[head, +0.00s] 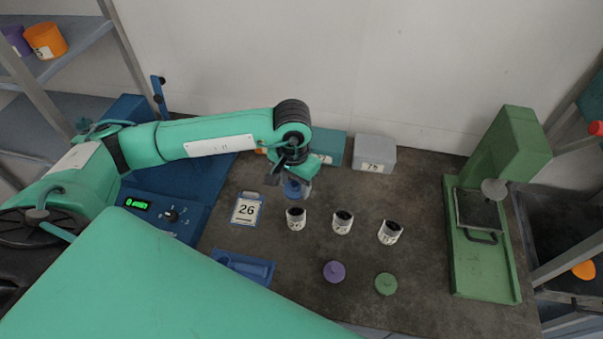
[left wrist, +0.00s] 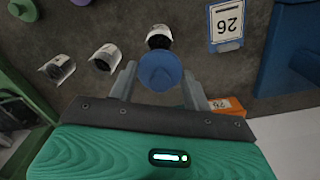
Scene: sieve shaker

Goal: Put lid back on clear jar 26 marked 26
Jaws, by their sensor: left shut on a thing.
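My left gripper (head: 293,180) is shut on a round blue lid (left wrist: 160,72), which sits between its two fingers in the left wrist view. In the head view the blue lid (head: 291,189) shows just below the gripper, above the table behind the leftmost jar. That open jar (head: 296,219) has a white label and dark contents; it also shows in the left wrist view (left wrist: 159,37), just beyond the lid. Its number is too small to read. Two similar open jars (head: 343,222) (head: 390,232) stand to its right. My right gripper is not in view.
A card marked 26 (head: 246,209) stands left of the jars. A purple lid (head: 334,271) and a green lid (head: 386,284) lie in front. Grey (head: 375,153) and teal boxes stand at the wall. A green press (head: 487,240) is at right, a blue tray (head: 243,266) front left.

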